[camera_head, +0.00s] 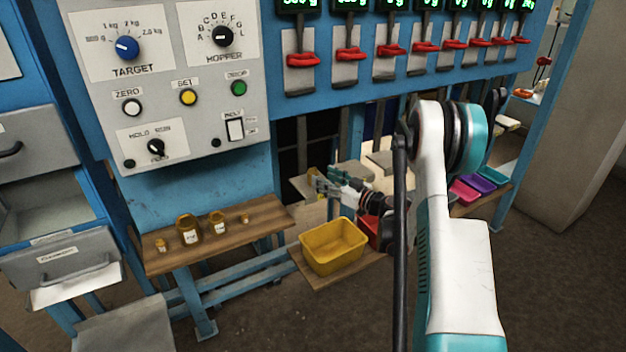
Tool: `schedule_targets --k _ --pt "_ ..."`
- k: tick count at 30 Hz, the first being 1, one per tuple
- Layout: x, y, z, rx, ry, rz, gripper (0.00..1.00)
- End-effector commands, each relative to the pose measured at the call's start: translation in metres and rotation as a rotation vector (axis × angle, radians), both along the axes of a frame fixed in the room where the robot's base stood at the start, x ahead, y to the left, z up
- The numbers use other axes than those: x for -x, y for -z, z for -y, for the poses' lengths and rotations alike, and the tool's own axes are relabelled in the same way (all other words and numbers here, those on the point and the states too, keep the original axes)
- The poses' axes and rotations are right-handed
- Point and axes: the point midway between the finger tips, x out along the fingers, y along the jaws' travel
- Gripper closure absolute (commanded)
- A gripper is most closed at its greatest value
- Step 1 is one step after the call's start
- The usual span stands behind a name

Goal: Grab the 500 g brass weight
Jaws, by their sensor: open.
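Several brass weights stand upright on a small wooden shelf at the lower left. The largest weight (188,230) has a white label. A medium weight (217,223) stands to its right, also labelled. A small weight (161,245) is at the left end and another small weight (244,218) at the right. The label writing is too small to read, so I cannot tell which is 500 g. My gripper (315,181) is open, with nothing visible between its fingers. It points left, to the right of the weights and clear of them, above and behind the yellow bin.
The wooden shelf (267,212) sits below a grey control panel (185,138) with knobs and buttons. An empty yellow bin (334,262) stands right of the shelf. Purple and teal bins (484,186) lie farther right. An open grey drawer (68,258) is at left.

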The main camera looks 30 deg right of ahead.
Motion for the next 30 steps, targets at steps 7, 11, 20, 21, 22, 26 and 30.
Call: schedule_targets --k 7,11,20,21,22,26,30 --pt "-0.033 0.002 -0.014 0.000 -0.002 0.000 0.44" --pt "-0.041 0.001 -0.016 0.000 0.000 0.000 0.44" --pt "-0.041 0.000 -0.016 0.000 0.000 0.000 0.71" --pt "-0.041 0.000 -0.016 0.000 0.000 0.000 0.80" --pt "-0.041 0.000 -0.016 0.000 0.000 0.000 0.87" --pt "-0.041 -0.001 -0.016 -0.001 0.000 0.001 1.00" --pt "-0.041 -0.001 -0.016 -0.001 0.000 0.001 1.00"
